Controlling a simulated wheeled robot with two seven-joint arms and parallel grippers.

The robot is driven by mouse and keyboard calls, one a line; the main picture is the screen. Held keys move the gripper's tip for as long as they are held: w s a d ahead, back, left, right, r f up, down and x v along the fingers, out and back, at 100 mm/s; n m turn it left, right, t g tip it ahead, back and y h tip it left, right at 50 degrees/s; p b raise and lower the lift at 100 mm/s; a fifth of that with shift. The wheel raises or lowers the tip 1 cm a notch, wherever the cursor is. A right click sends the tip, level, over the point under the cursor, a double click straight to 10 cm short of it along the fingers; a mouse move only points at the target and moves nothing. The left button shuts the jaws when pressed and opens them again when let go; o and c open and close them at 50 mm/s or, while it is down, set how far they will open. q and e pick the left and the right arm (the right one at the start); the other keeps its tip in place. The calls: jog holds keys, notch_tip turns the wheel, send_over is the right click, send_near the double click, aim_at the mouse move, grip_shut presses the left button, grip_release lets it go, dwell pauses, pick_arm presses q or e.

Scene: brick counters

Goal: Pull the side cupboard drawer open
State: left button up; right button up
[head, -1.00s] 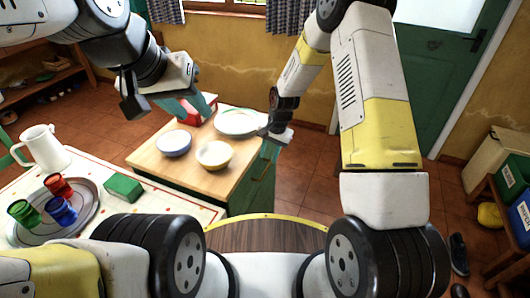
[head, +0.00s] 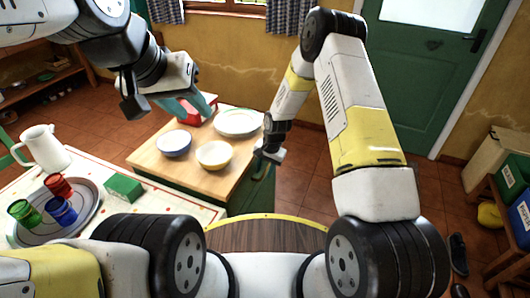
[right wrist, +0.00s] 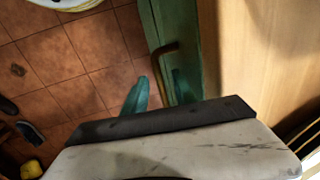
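The side cupboard is a green unit with a wooden top (head: 190,160). In the right wrist view its green front (right wrist: 207,50) carries a brass bar handle (right wrist: 158,60). My right gripper (right wrist: 160,92) is open, with one teal finger on each side of the handle's lower end. Whether either finger touches the handle I cannot tell. In the head view this right gripper (head: 262,168) is low beside the cupboard's right side, and the handle is hidden there. My left gripper (head: 190,106) looks open and empty above the far left part of the cupboard.
On the cupboard top are two bowls (head: 213,155), a plate (head: 237,122) and a red box (head: 200,110). A table at left bears a white jug (head: 42,148), a tray with coloured cups and a green box (head: 123,187). Tiled floor is free to the cupboard's right.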

grip_shut()
dwell(1.3)
